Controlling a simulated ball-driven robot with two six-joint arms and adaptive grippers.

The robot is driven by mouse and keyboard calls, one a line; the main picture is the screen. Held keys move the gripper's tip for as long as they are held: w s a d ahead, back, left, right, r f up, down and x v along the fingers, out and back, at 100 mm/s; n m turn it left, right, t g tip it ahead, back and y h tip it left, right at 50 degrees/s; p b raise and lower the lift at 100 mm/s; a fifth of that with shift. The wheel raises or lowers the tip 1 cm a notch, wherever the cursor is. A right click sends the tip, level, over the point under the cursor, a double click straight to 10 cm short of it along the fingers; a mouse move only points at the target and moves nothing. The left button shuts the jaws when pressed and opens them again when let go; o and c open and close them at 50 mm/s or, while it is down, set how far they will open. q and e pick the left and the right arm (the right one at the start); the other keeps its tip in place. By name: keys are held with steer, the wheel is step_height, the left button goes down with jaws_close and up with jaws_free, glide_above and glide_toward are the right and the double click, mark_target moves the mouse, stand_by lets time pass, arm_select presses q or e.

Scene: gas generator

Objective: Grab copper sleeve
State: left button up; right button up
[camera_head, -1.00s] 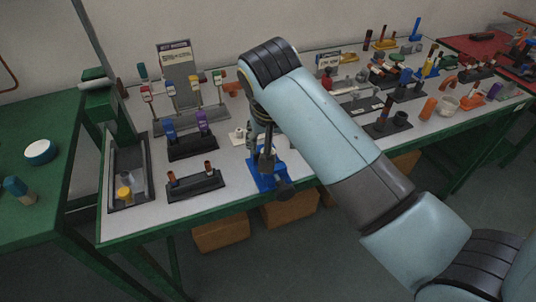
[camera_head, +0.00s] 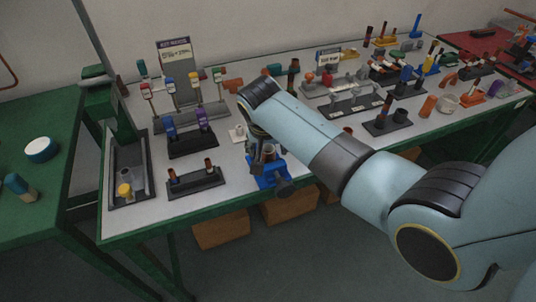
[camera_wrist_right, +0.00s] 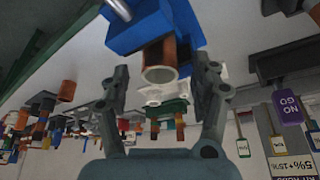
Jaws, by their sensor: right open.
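A copper sleeve (camera_wrist_right: 160,58), a hollow brown tube with its open end facing the camera, is on a blue holder (camera_wrist_right: 185,22) in the right wrist view. The blue holder (camera_head: 268,177) stands near the front edge of the table in the head view. My right gripper (camera_head: 263,153) is over this holder. In the right wrist view, my right gripper (camera_wrist_right: 163,82) is open, with one finger on each side of the sleeve and visible gaps between. The sleeve is largely hidden by the gripper in the head view. My left gripper is out of view.
A black rack (camera_head: 195,183) with two copper-topped posts stands left of the blue holder. A grey tray (camera_head: 128,198) is further left. A sign (camera_head: 174,60) and several tagged gauges stand behind. Various stands crowd the table's right side.

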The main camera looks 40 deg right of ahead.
steer(key=c, duration=1.2)
